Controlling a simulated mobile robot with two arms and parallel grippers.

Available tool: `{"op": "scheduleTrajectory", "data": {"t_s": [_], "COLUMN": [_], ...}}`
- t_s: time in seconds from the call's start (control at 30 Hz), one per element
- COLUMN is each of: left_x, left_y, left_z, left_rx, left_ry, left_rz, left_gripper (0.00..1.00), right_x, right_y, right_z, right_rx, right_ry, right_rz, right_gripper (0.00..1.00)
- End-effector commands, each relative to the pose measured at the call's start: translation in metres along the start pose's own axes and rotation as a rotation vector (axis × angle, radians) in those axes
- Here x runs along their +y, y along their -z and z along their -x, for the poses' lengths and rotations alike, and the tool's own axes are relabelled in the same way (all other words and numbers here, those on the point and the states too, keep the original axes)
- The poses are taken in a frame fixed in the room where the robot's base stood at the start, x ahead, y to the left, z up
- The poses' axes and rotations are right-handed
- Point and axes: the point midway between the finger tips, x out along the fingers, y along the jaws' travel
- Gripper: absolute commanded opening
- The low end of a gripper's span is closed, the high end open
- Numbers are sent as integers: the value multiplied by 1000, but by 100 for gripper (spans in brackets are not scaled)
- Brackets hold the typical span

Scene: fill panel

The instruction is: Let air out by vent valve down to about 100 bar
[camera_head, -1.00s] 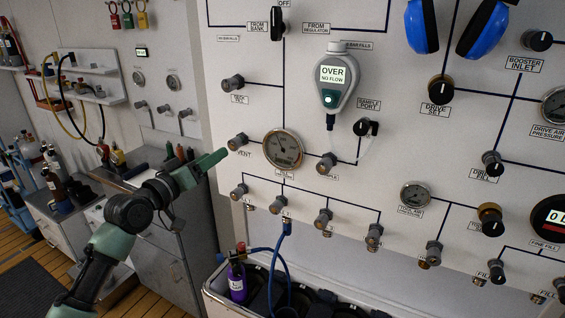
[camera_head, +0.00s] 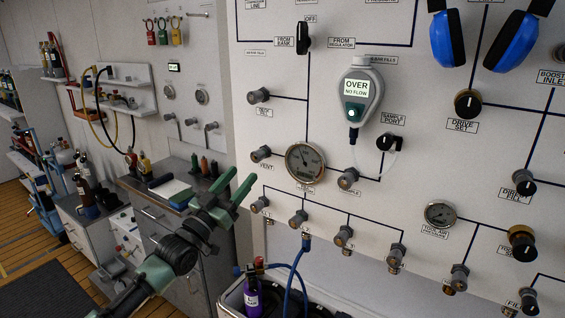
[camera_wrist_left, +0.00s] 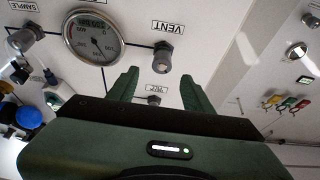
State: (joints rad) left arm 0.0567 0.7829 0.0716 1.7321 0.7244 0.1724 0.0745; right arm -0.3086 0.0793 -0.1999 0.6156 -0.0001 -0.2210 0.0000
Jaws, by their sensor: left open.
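The vent valve (camera_head: 261,154) is a grey knob above the VENT label, at the left edge of the white panel. It also shows in the left wrist view (camera_wrist_left: 162,58), just beyond my fingertips and roughly between them. The round pressure gauge (camera_head: 305,163) is to its right; its numbers are too small to read surely. In the left wrist view the gauge (camera_wrist_left: 94,38) appears upside down. My left gripper (camera_head: 241,188) is open and empty, below and left of the vent knob, apart from it. My right gripper is not in view.
A grey analyser (camera_head: 359,98) reading OVER, NO FLOW hangs on the panel. Several valve knobs (camera_head: 343,236) run in a row below the gauge. A blue hose (camera_head: 290,280) leads to a purple cylinder (camera_head: 252,300). A cabinet (camera_head: 160,215) stands behind my left arm.

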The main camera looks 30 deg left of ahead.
Motion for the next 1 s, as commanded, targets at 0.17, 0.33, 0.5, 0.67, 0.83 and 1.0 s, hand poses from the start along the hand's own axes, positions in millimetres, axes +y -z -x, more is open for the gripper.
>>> {"op": "scheduleTrajectory", "data": {"t_s": [0.17, 0.33, 0.5, 0.67, 0.83, 1.0], "left_x": [0, 0, 0, 0, 0, 0], "left_y": [5, 5, 3, 2, 1, 1], "left_z": [-23, -49, -68, -75, -76, -76], "left_rx": [5, 3, 1, 1, 1, 0], "left_ry": [1, 1, 1, 0, 0, 0], "left_rz": [0, 1, 3, 3, 3, 3], "left_gripper": [50, 50, 50, 50, 50, 31], "right_x": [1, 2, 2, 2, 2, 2], "right_y": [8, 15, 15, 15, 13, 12], "right_z": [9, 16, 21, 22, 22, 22], "right_rx": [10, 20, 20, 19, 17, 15], "right_ry": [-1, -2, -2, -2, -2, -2], "right_rz": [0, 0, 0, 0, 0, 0], "right_gripper": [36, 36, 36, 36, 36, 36]}}
